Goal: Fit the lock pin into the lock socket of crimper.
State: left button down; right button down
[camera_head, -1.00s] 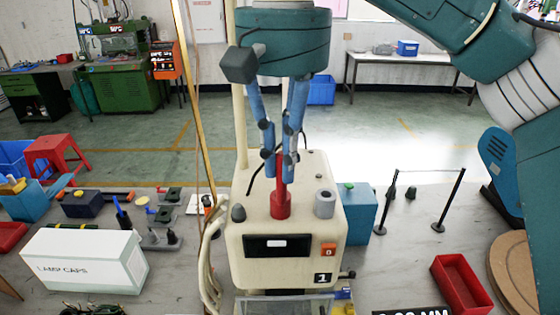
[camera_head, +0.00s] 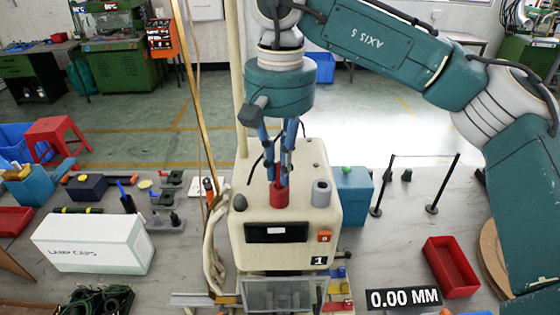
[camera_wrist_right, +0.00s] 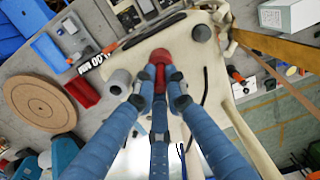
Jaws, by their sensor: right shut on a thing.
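The crimper is the cream machine (camera_head: 285,229) in the middle of the head view, with a small display on its front. My right gripper (camera_head: 278,181) points down above its top, its blue fingers shut on a red upright part, which I take for the lock pin (camera_head: 279,197). In the right wrist view the red part (camera_wrist_right: 160,58) shows between and beyond the fingertips (camera_wrist_right: 160,85). Its lower end appears at the crimper's top; I cannot tell whether it sits in a hole. The lock socket is not clearly seen. My left gripper is not in view.
A grey hollow cylinder (camera_head: 321,192) and a dark knob (camera_head: 239,202) stand on the crimper's top, either side of the red part. A teal box (camera_head: 354,195), a red tray (camera_head: 450,267) and a white lamp-caps box (camera_head: 93,243) stand on the bench (camera_head: 385,250).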

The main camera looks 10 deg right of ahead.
jog(key=shift+f, duration=0.2)
jog(key=c, duration=1.8)
grip_release()
jog(key=shift+r, duration=0.15)
notch_tip(320, 180, up, 7)
jog(key=shift+f+b, duration=0.1)
jog(key=shift+b, duration=0.7)
jog(key=shift+r, duration=0.45)
jog(key=shift+f, duration=0.1)
